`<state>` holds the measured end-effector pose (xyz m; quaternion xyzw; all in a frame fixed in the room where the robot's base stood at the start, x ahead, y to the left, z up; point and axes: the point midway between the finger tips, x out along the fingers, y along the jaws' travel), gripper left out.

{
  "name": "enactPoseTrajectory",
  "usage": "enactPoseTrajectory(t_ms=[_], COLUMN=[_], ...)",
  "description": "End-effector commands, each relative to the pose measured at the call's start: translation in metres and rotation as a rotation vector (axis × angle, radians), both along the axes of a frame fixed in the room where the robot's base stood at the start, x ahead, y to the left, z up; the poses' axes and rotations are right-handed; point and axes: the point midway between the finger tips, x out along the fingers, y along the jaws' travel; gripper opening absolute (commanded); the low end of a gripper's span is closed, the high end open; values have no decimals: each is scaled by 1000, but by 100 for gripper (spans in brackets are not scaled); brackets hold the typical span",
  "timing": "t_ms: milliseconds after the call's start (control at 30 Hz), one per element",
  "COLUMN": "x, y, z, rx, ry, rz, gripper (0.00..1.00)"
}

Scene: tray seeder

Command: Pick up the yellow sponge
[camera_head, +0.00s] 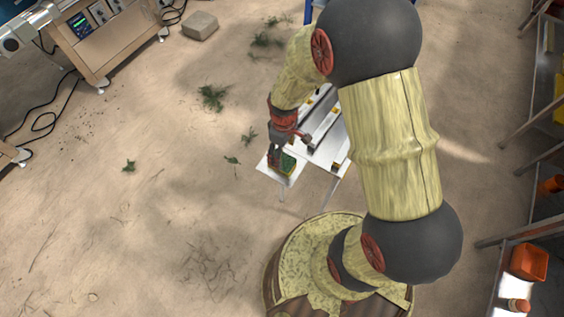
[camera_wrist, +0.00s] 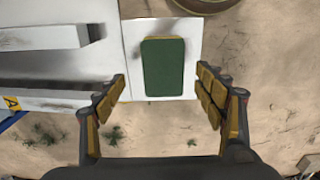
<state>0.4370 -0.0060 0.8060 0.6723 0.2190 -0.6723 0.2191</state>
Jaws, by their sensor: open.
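In the head view the sponge (camera_head: 288,163) sits near the plate's outer end. My gripper (camera_wrist: 162,78) is open, with one finger to the left and one to the right of the sponge in the wrist view, and nothing is held. The height gap between fingertips and sponge cannot be told.
Pale metal rails (camera_wrist: 50,85) run left of the sponge in the wrist view. An orange bin (camera_head: 529,262) stands at the lower right, and a wooden workbench (camera_head: 100,35) at the upper left. Sandy ground with scattered green weeds (camera_head: 212,97) lies open to the left.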

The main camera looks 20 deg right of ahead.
Motion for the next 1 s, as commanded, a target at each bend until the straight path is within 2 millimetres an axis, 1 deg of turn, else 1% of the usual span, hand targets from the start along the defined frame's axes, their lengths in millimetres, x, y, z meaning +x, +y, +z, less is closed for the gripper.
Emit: enactPoseTrajectory(t_ms=[200,333,567,600,1000], x=[-2,-1,-1,-1,-1], y=[6,5,5,5,5], z=[-31,-46,-47,-47,-47], rx=[0,0,0,0,0], ry=[4,2,0,0,0], rz=[0,-1,-1,-1,-1], gripper=[70,70,70,69,47])
